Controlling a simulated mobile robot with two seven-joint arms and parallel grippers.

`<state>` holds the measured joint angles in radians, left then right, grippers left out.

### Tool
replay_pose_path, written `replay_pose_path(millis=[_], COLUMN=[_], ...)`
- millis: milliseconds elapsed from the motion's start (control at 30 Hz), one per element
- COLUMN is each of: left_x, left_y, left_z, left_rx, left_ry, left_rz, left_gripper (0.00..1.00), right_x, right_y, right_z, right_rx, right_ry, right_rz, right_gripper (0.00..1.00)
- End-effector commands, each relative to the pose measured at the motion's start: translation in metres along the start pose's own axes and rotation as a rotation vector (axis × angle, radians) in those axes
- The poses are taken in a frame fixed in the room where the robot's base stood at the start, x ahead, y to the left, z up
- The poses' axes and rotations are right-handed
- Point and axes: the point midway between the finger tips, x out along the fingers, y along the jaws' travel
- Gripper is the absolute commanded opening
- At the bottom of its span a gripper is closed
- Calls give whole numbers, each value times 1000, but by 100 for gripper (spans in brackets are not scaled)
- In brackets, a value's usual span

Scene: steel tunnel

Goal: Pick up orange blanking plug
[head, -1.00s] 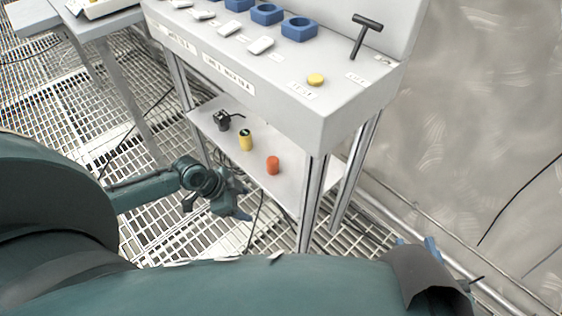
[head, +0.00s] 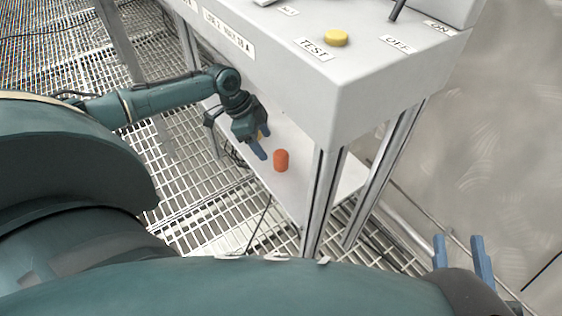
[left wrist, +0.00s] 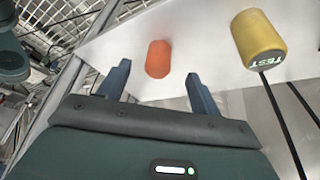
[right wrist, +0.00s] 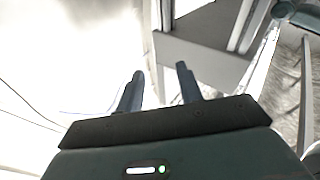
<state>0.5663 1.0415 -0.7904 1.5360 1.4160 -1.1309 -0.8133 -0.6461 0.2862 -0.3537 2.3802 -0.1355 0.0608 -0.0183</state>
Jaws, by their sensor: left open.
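The orange blanking plug (head: 281,160) stands upright on the white lower shelf (head: 290,198) under the console. My left gripper (head: 262,148) is over the shelf, just left of the plug in the head view. In the left wrist view the plug (left wrist: 158,59) shows between and beyond the two open fingers (left wrist: 158,75), with no contact visible. My right gripper (head: 458,242) is open and empty at the lower right, away from the shelf. Its spread fingers (right wrist: 160,75) also show in the right wrist view.
The console (head: 330,80) overhangs the shelf. Metal legs (head: 322,200) stand at the shelf's near right. Dark cables hang by the shelf.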

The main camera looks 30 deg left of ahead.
Motion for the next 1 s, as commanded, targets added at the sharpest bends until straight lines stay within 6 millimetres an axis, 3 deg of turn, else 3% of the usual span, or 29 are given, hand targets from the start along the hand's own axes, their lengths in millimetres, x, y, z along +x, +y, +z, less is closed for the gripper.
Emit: replay_pose_path(millis=[133, 333, 500, 633, 900, 1000], left_x=[8, 15, 40, 57, 59, 59], left_y=[0, 0, 1, 0, 0, 0], left_z=[-17, -21, -20, -20, -21, -21], left_rx=[0, -2, -1, -2, -1, -1], left_ry=[1, -1, -1, -1, -1, -1], left_rz=[-1, 1, 2, 0, 0, 0], left_gripper=[65, 65, 65, 65, 64, 56], right_x=[0, 0, -1, 2, 4, 4], right_y=[-1, -2, -4, -5, -4, -4], right_z=[2, 4, 11, 6, -4, -4], right_rx=[10, 19, 46, 70, 71, 71], right_ry=[5, 5, 8, 31, 51, 50], right_rz=[-2, -2, -4, -10, -14, -14], right_gripper=[36, 36, 36, 36, 36, 36])
